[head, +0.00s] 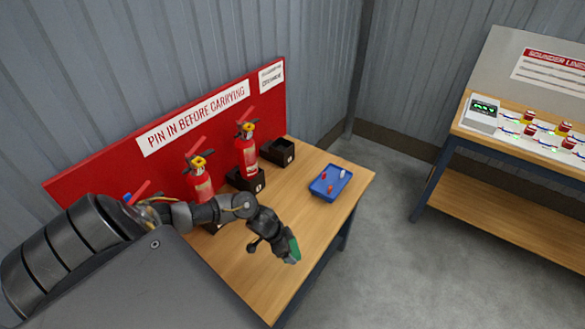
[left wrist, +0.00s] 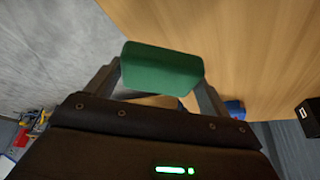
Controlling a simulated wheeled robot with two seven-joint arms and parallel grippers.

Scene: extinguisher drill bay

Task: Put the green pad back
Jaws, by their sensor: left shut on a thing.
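The green pad (head: 293,248) is held at the end of my left arm, over the front edge of the wooden bench (head: 337,181). My left gripper (head: 287,254) is shut on it. In the left wrist view the green pad (left wrist: 161,68) sits between the two fingers of my left gripper (left wrist: 160,80), with bench wood beyond it. A resting place for the pad cannot be made out. My right gripper is in neither view.
Red extinguishers (head: 246,153) stand in black holders along a red board (head: 265,101). An empty black holder (head: 277,151) is at the back. A blue tray (head: 331,183) with small red and white pieces lies on the right. A second bench (head: 500,204) stands across the grey floor.

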